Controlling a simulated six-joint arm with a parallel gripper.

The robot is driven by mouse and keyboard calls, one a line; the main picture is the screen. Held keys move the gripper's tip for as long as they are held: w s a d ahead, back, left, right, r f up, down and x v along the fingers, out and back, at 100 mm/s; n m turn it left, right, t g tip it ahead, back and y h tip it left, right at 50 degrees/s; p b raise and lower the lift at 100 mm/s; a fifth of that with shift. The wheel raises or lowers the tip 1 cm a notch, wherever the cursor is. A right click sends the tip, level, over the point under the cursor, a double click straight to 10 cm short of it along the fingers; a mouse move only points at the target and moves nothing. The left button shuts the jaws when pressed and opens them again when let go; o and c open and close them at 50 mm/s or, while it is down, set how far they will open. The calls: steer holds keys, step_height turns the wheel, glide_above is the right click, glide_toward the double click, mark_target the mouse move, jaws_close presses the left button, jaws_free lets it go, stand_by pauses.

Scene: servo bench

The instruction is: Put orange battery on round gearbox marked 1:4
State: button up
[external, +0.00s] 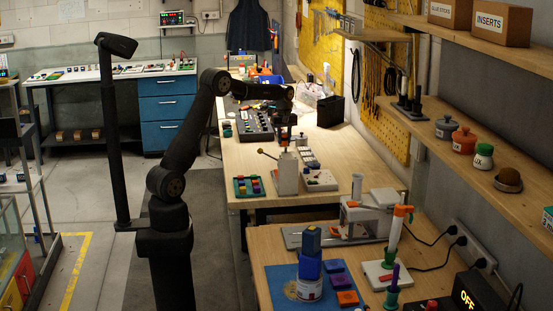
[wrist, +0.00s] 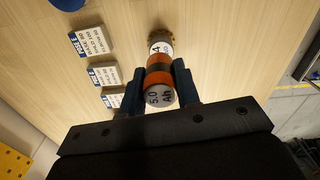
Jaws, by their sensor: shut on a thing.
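The orange battery (wrist: 159,78) has dark bands and a grey end marked "5.0 Ah". My gripper (wrist: 158,85) is shut on it, with one dark finger on each side. A round gearbox (wrist: 161,46) with a white label showing a "4" and a brass-coloured end appears just beyond the battery in the wrist view. The two line up closely; I cannot tell whether they touch. In the external view my gripper (external: 285,128) is over the far bench, and the battery and gearbox are too small to make out clearly.
Several white labelled blocks with blue edges (wrist: 90,38) lie left of the gearbox in the wrist view. Bare wood lies to the right.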

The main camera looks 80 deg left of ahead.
mark_target(284, 133)
steer(key=shift+a+f, duration=0.4)
steer(key=shift+a, duration=0.05)
steer(key=shift+f, duration=1.85)
steer(key=shift+f, duration=0.2)
steer(key=o, duration=1)
steer(key=shift+o, duration=0.2)
steer(key=shift+r, duration=0.15)
step_height(284, 133, up, 12)
steer(key=shift+r, duration=0.1)
